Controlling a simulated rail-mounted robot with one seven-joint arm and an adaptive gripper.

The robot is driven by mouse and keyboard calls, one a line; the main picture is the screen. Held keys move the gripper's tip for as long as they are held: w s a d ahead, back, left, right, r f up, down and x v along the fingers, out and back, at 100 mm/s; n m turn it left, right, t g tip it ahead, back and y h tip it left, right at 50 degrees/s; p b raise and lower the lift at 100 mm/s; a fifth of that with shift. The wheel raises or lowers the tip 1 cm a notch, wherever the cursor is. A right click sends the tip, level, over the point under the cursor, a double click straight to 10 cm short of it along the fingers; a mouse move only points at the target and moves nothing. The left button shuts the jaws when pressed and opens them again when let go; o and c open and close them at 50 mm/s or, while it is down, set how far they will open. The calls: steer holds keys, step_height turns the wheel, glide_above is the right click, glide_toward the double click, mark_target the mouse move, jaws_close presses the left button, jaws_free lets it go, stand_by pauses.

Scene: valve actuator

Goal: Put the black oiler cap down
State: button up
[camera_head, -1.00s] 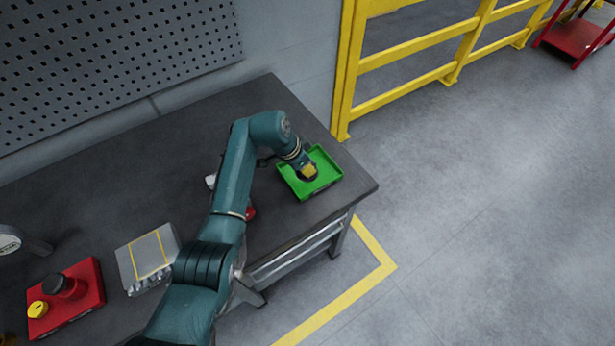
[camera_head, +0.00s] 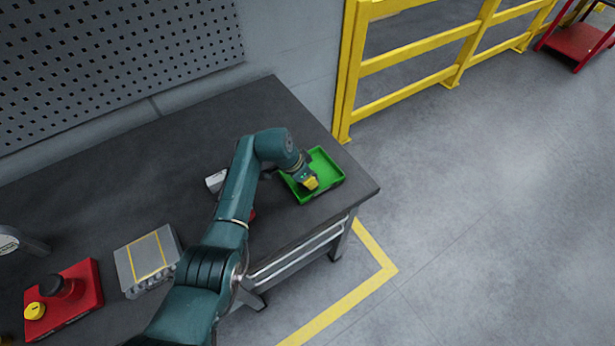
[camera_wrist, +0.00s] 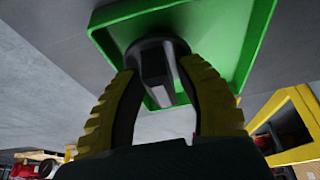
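The black oiler cap (camera_wrist: 153,58) is between the two yellow fingers of my gripper (camera_wrist: 160,66) in the wrist view, with its wide dark end away from me. The fingertips sit against its two sides, so my gripper looks shut on it. Behind the cap is the green tray (camera_wrist: 250,45). In the head view my gripper (camera_head: 311,184) is over the front part of the green tray (camera_head: 328,167), and the cap is hidden there. I cannot tell whether the cap touches the tray floor.
The tray stands near the right end of the dark workbench (camera_head: 270,110). Left are a grey box with yellow lines (camera_head: 148,262), a red block (camera_head: 75,300) with a yellow knob, and a small pale part (camera_head: 215,181). A yellow railing (camera_head: 410,55) stands behind.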

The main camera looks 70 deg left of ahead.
steer(key=p+v, duration=0.2)
steer(key=v, duration=1)
steer(key=shift+r, duration=0.15)
steer(key=w+d+r+m+t+y, duration=0.1)
steer(key=w+d+r+t+y, duration=0.45)
steer(key=w+d+r, duration=1.3)
steer(key=s+d+r+t+h, duration=0.1)
steer(key=d+r+t, duration=0.2)
steer(key=d+r, duration=0.35)
steer(key=d+r+m+t+h, duration=0.1)
steer(key=d+r+t+h, duration=0.15)
steer(key=d, duration=0.65)
steer(key=s+d+r+t, duration=0.1)
steer(key=d+r+t, duration=0.2)
steer(key=d+r, duration=0.35)
steer(key=s+d+r+t+h, duration=0.3)
steer(key=s+d+r, duration=0.3)
steer(key=s+d, duration=0.2)
steer(key=shift+s+d+t, duration=0.15)
steer(key=shift+d+t, duration=0.25)
steer(key=shift+d, duration=0.7)
